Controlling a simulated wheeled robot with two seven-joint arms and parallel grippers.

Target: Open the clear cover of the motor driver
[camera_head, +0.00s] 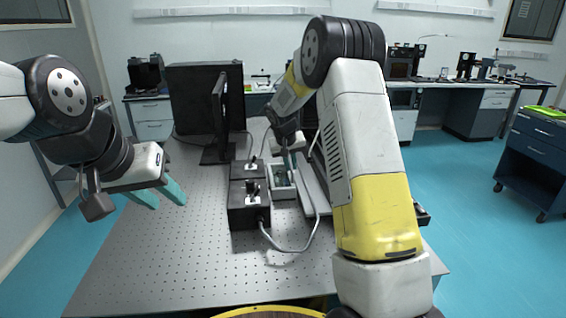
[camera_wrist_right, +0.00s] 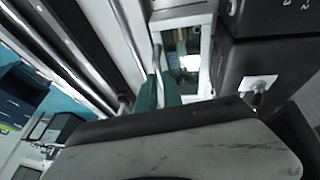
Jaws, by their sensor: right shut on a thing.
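The motor driver (camera_head: 284,192) is a small light-framed box in the middle of the perforated table, with its inner parts showing. In the right wrist view the motor driver (camera_wrist_right: 205,62) is at top centre. My right gripper (camera_head: 289,158) reaches down to its right side. In the wrist view its teal fingers (camera_wrist_right: 159,92) are shut on a thin pale edge, which I take for the clear cover (camera_wrist_right: 157,52). Most of the cover is hard to make out, so its angle is unclear. My left gripper (camera_head: 165,195) is open and empty over the table's left side.
Black boxes with knobs (camera_head: 246,205) stand just left of the motor driver. A cable (camera_head: 290,249) loops in front. A long grey rail (camera_head: 312,190) lies to the right. A black monitor (camera_head: 219,120) stands behind left. The front left tabletop (camera_head: 165,265) is clear.

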